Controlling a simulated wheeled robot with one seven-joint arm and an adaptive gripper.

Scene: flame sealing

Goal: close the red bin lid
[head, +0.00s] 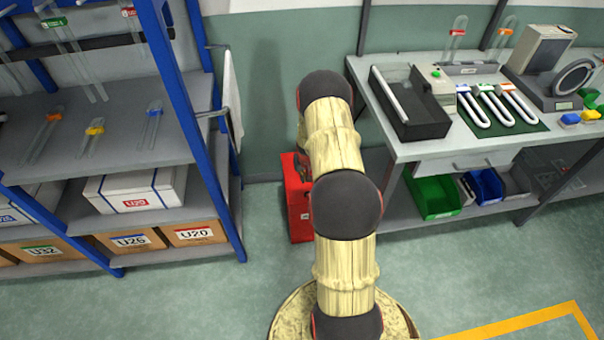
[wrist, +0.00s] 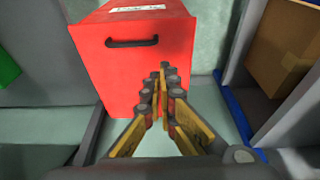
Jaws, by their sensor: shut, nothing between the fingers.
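The red bin (head: 298,203) stands on the floor against the wall, between the shelf rack and the workbench. My arm hides its right part in the head view. In the wrist view the red bin (wrist: 110,72) shows a broad red face with a black handle (wrist: 132,42) near its upper edge and a white label (wrist: 138,8) above that. I cannot tell from these views how far its lid stands open. My gripper (wrist: 167,75) is shut and empty, with its fingertips in front of the lower right part of the red face. Whether they touch it is unclear.
A blue-posted shelf rack (head: 185,85) stands close to the left of the bin. A workbench (head: 420,148) stands to the right, with a green tray (head: 433,197) on its lower shelf. A cardboard box (wrist: 288,45) shows at the right in the wrist view. The front floor is mostly clear.

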